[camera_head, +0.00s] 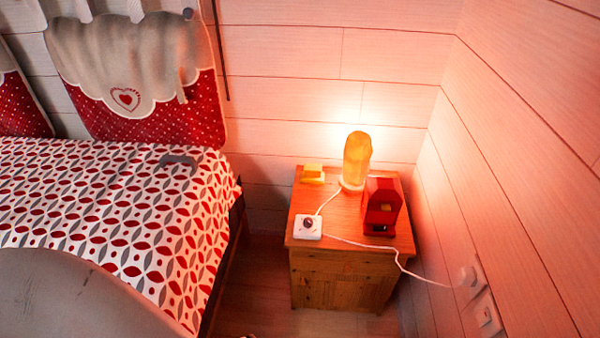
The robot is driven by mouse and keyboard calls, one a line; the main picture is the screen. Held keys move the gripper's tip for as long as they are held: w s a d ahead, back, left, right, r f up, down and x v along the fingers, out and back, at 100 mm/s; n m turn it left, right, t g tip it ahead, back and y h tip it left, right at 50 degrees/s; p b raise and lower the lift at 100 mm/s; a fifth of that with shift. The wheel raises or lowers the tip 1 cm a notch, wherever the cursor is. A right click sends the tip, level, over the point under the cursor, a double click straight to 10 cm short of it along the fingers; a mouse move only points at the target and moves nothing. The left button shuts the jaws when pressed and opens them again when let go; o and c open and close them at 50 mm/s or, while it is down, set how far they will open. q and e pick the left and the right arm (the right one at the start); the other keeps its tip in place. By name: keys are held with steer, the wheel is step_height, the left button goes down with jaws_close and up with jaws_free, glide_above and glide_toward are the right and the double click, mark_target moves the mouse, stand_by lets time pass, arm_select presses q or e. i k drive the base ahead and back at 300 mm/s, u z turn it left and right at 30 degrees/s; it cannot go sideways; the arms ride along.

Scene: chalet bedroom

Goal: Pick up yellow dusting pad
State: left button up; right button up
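The yellow dusting pad (312,174) is a small yellow block. It lies on the back left corner of the wooden nightstand (303,198), left of the glowing lamp and apart from it. Nothing covers the pad in this view. Neither of my grippers can be made out in the head view, so their positions relative to the pad are not shown.
On the nightstand stand a lit orange lamp (357,160), a red box-like object (381,205) and a white switch box (308,227). A white cord (365,246) runs toward the right wall. A bed (110,215) is on the left. Some floor shows between.

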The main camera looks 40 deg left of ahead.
mark_target(312, 174)
steer(key=u, duration=1)
steer(key=i, duration=1.3)
steer(key=z, duration=0.25)
